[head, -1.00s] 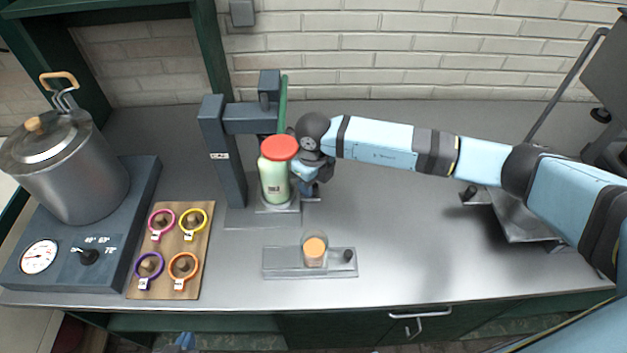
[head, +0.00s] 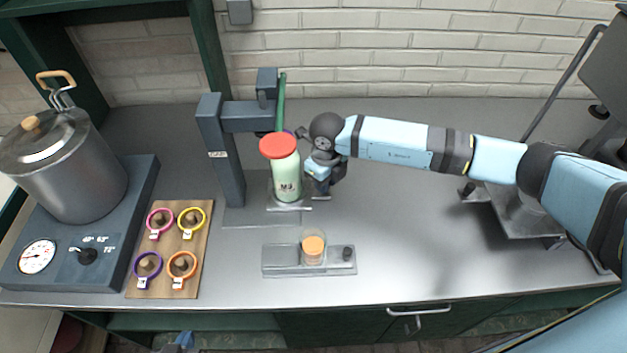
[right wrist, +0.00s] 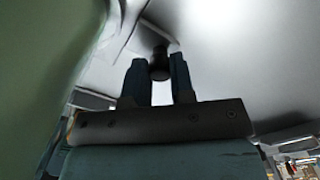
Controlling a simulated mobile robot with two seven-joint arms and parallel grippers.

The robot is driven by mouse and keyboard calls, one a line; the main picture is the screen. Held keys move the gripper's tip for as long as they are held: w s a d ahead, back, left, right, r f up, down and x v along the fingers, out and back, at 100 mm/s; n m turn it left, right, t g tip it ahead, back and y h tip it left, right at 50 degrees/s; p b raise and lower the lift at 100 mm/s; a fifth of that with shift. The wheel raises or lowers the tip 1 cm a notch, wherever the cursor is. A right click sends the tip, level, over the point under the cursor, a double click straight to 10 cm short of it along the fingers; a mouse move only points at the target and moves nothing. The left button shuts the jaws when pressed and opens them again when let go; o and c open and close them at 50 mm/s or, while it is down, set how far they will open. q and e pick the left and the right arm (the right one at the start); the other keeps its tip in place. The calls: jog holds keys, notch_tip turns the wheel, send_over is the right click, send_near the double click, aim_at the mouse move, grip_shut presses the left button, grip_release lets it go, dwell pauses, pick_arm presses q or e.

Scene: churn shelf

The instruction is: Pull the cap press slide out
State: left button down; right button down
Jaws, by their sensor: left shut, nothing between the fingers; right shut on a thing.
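The cap press (head: 226,150) stands left of centre, a grey post with an overhead arm and a green lever. Its slide (head: 291,206) sits low beside the post and carries a pale green jar (head: 286,180) with a red cap, upright. My right gripper (head: 322,188) is just right of the jar; in the right wrist view its fingers (right wrist: 158,82) are shut on the dark slide knob (right wrist: 160,62). The jar's green side fills the left of that view. My left gripper (head: 184,341) is shut and empty at the bottom edge, mostly out of view.
A small grey fixture (head: 278,262) with an orange-filled glass stands in front of the press. A wooden board (head: 195,241) with coloured rings and a heater with a pot (head: 70,165) are at left. A grey metal stand (head: 520,225) is at right. The counter between is clear.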

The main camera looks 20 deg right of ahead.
jog(key=d, duration=0.2)
jog(key=s+d, duration=0.1)
jog(key=d, duration=0.2)
jog(key=s+d+b, duration=0.1)
jog(key=d, duration=0.2)
jog(key=shift+s+d, duration=0.15)
jog(key=shift+s, duration=0.05)
jog(key=c, duration=1)
grip_release()
jog(key=shift+r, duration=0.1)
notch_tip(320, 180, up, 14)
jog(key=shift+f+b, duration=0.15)
jog(key=shift+b, duration=0.6)
jog(key=shift+s+f, duration=0.1)
